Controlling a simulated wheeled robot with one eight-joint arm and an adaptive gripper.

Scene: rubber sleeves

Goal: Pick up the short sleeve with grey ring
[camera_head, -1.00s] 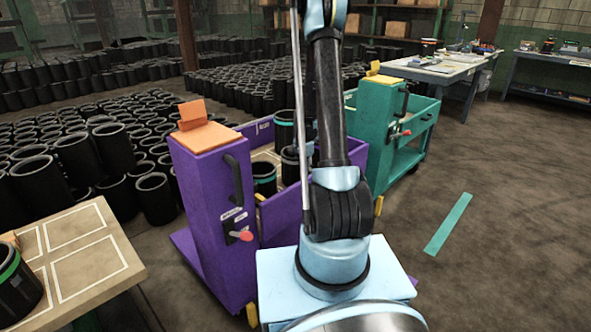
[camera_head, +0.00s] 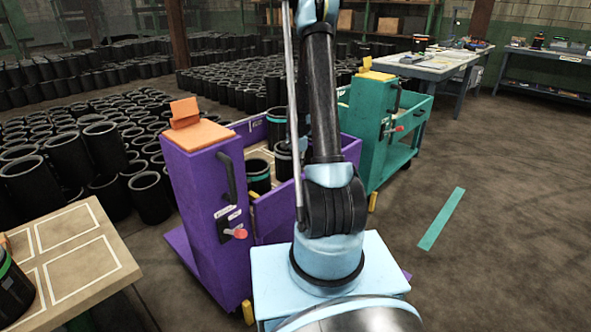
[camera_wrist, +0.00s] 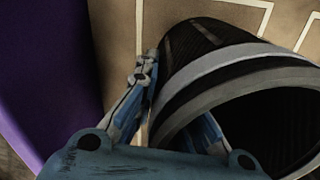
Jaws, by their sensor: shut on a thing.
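In the wrist view, a black ribbed sleeve with a grey ring (camera_wrist: 225,62) lies tilted across the right half, its dark open end facing the camera. My gripper (camera_wrist: 170,105) is shut on its near wall, with one finger outside on the left and the other apparently inside the opening. Behind it is a tan board with white outlines (camera_wrist: 112,40). I cannot tell if the sleeve touches the board. In the head view my gripper is not visible, and my arm covers part of the purple cart (camera_head: 195,185).
The purple cart holds several black sleeves, one with a teal ring (camera_head: 258,172). A purple wall (camera_wrist: 45,60) stands close on the left in the wrist view. A green cart (camera_head: 372,130) is behind, and an outlined table (camera_head: 110,215) is at left.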

